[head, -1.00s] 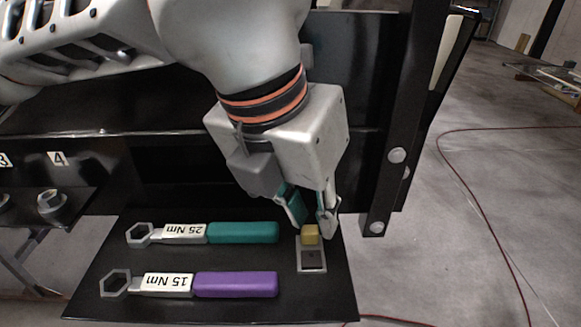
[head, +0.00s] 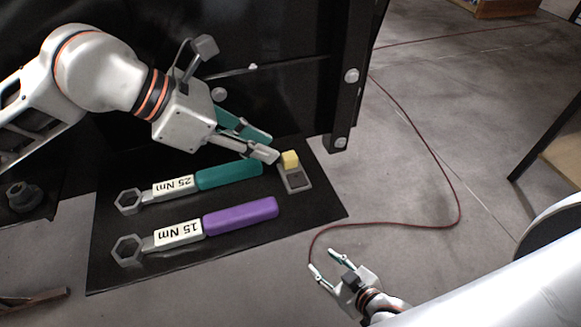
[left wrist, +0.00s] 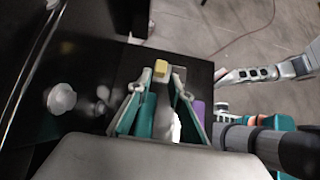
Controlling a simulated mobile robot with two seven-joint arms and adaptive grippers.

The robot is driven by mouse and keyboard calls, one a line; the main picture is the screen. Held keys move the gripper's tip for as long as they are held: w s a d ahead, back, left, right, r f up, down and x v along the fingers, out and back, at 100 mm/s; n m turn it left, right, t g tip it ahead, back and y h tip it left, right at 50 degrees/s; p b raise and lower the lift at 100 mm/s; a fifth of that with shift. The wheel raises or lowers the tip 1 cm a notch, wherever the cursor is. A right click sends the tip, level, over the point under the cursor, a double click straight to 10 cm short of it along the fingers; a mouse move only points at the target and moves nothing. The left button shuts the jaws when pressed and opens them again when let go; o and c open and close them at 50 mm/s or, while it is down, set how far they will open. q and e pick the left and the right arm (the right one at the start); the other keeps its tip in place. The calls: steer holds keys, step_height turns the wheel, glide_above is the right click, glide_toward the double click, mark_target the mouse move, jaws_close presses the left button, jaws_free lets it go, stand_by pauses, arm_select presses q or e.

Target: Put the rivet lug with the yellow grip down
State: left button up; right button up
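The rivet lug is a small grey plate with a dark inset (head: 296,182) and a yellow block grip (head: 290,159). It lies at the right end of the black shelf (head: 315,205). My left gripper (head: 274,146) is open and empty, its fingertips just left of the yellow grip. In the left wrist view the yellow grip (left wrist: 160,67) shows just beyond and between the parted fingertips (left wrist: 161,77), with no visible grasp. My right gripper (head: 323,260) is open and empty, low in the head view, away from the shelf.
A teal-handled 25 Nm wrench (head: 228,176) and a purple-handled 15 Nm wrench (head: 240,216) lie left of the lug. A black post (head: 347,100) stands behind the shelf's right end. A red cable (head: 385,226) crosses the open floor.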

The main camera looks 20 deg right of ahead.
mark_target(290, 155)
arm_select(q)
steer(key=x, duration=0.1)
steer(key=p+x, duration=0.1)
steer(key=x, duration=0.2)
steer(key=shift+s+d+r, duration=0.1)
steer(key=shift+d+r, duration=0.1)
steer(key=shift+d, duration=0.2)
steer(key=shift+d+f, duration=0.3)
steer(key=shift+f, duration=0.15)
jaws_close()
arm_select(e)
steer(key=shift+a+r, duration=0.1)
steer(key=shift+r, duration=0.8)
arm_select(q)
steer(key=shift+r, duration=0.15)
